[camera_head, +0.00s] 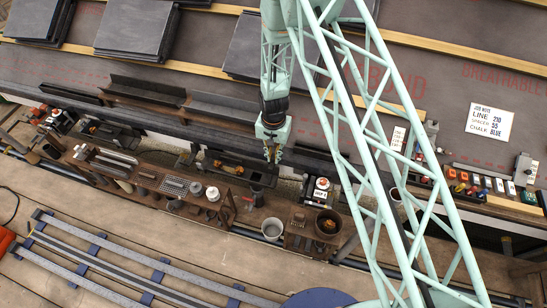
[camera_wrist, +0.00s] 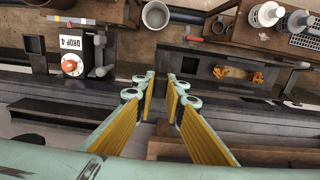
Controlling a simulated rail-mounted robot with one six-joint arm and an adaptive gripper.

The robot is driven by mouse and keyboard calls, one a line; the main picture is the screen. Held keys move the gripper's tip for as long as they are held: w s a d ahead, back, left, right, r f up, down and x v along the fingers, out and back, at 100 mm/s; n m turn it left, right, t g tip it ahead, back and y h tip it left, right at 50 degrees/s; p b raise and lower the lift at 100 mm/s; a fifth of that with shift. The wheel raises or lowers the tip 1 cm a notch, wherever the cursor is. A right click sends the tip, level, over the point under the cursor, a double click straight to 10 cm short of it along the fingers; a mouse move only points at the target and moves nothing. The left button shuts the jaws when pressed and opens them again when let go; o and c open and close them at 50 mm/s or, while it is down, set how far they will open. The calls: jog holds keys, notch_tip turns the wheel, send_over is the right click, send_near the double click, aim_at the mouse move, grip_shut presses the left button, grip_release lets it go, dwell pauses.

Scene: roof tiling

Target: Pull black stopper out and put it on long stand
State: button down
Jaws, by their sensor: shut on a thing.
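My gripper (camera_head: 272,155) hangs pointing down at the dark gutter run, right of a dark trough (camera_head: 262,178) with orange scraps in it. In the wrist view my gripper (camera_wrist: 161,77) has its two yellow-padded fingers close together, with a narrow gap at the tips. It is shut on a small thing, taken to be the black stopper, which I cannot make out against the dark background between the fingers. I cannot tell whether it is still seated. I cannot single out the long stand for certain among the dark fittings along the gutter.
A grey bucket (camera_head: 272,229) and a wooden bench (camera_head: 150,182) with white pots and racks are on the near side. Dark tiles (camera_head: 137,28) lie stacked on the roof beyond.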

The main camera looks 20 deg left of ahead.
jog(key=shift+r+p, duration=0.3)
jog(key=shift+r, duration=0.65)
jog(key=shift+d, duration=0.1)
jog(key=d+r, duration=0.3)
jog(key=d, duration=1)
jog(key=d+r, duration=0.3)
jog(key=d, duration=1)
jog(key=d+r, duration=0.3)
jog(key=d, duration=1)
jog(key=shift+w+d, duration=0.25)
jog(key=shift+d, duration=0.1)
